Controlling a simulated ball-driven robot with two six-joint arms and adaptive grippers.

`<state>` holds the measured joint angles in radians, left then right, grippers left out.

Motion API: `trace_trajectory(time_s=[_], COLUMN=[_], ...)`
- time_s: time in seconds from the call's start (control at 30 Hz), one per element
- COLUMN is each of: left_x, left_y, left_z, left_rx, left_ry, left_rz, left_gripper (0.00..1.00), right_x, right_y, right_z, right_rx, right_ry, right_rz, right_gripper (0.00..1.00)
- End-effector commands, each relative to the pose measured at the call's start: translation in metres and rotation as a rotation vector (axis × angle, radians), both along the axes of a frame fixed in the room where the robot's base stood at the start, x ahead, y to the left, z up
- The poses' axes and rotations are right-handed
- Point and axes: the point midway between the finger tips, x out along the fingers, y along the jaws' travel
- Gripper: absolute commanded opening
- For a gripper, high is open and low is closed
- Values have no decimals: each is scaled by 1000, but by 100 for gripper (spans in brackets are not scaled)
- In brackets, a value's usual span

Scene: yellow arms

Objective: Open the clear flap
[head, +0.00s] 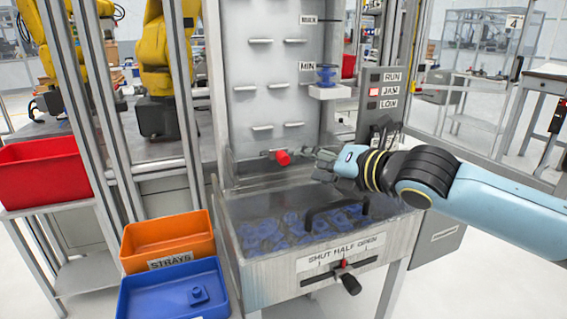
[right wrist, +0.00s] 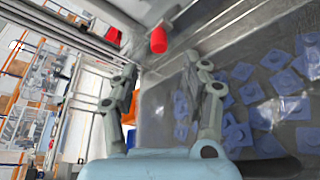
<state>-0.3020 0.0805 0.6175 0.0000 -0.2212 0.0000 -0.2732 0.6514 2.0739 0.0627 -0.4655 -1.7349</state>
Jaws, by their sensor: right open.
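The clear flap (head: 268,197) lies over the hopper bin, with a black arched handle (head: 337,212) near its front. Blue parts (head: 290,230) show through it; they also show in the right wrist view (right wrist: 285,82). A red knob (head: 283,157) sits behind the flap, at the foot of the grey back panel; it shows in the right wrist view (right wrist: 159,40). My right gripper (head: 312,160) is open and empty, just right of the red knob and above the flap's back part. Its fingers (right wrist: 160,68) spread below the knob in the wrist view. My left gripper is out of view.
A lever (head: 350,284) sits under the SHUT HALF OPEN label on the bin front. An orange STRAYS tray (head: 168,240) and a blue tray (head: 172,292) stand at left. A red bin (head: 42,172) is further left. Metal posts flank the panel.

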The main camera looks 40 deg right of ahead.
Motion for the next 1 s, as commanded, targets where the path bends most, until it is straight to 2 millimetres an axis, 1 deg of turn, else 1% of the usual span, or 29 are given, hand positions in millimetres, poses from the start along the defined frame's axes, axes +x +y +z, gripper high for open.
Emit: trace_trajectory(time_s=[0.03,0.2,0.3,0.4,0.5,0.6,0.83,0.87,1.0], left_x=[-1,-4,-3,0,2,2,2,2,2], left_y=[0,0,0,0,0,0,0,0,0], left_z=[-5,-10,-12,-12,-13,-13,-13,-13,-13], left_rx=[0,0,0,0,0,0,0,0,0], left_ry=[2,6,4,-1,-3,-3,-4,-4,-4], left_rz=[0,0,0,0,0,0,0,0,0], left_gripper=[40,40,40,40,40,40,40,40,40], right_x=[9,44,61,75,83,87,87,87,87], right_y=[1,3,4,4,5,5,5,5,5], right_z=[-3,-12,-17,-21,-23,-24,-25,-25,-24], right_rx=[6,8,7,4,3,1,0,0,0], right_ry=[-4,-3,-3,-1,-1,0,0,0,0], right_rz=[-2,-2,-1,-1,0,1,1,1,1], right_gripper=[47,47,47,47,47,47,47,46,28])
